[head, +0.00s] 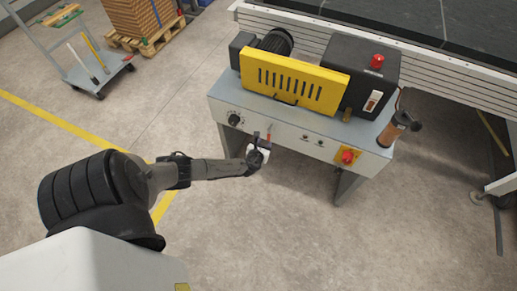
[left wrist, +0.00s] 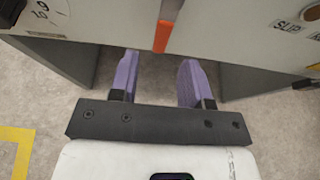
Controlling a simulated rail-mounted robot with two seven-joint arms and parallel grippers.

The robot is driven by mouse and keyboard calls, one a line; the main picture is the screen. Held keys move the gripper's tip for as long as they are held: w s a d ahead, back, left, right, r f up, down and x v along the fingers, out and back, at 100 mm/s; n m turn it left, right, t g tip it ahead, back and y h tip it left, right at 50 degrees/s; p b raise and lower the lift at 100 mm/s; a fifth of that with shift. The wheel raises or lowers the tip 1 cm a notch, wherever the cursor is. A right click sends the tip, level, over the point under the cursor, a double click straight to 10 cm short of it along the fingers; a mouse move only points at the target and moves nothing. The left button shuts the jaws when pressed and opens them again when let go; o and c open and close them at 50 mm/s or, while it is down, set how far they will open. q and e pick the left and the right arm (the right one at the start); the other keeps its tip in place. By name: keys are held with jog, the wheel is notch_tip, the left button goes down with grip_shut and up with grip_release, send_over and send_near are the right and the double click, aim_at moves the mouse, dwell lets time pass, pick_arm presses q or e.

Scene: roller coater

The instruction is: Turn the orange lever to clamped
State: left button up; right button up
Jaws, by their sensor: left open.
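The orange lever (left wrist: 163,36) hangs down over the lower front edge of the pale machine panel in the left wrist view. In the head view it is a tiny orange sliver (head: 269,128) just beyond my left gripper (head: 261,140). My left gripper, with purple finger pads, also shows in the left wrist view (left wrist: 157,80). It is open and empty, and the lever's end lies just ahead of the gap between its fingers, apart from both. Which marked position the lever is at cannot be read. My right gripper is not in view.
The roller coater's front panel (head: 292,136) carries a black dial (head: 234,120) on the left and a red knob (head: 348,156) on the right. A yellow slotted guard (head: 292,80) is above. A brown cylinder (head: 393,130) projects at the right end. Floor in front is clear.

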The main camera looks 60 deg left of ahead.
pick_arm(q)
jog(key=p+v, duration=0.2)
jog(key=v, duration=0.5)
jog(key=shift+s+d+p, duration=0.2)
jog(key=shift+p, duration=0.1)
jog(key=shift+r, duration=0.1)
dwell(0.3)
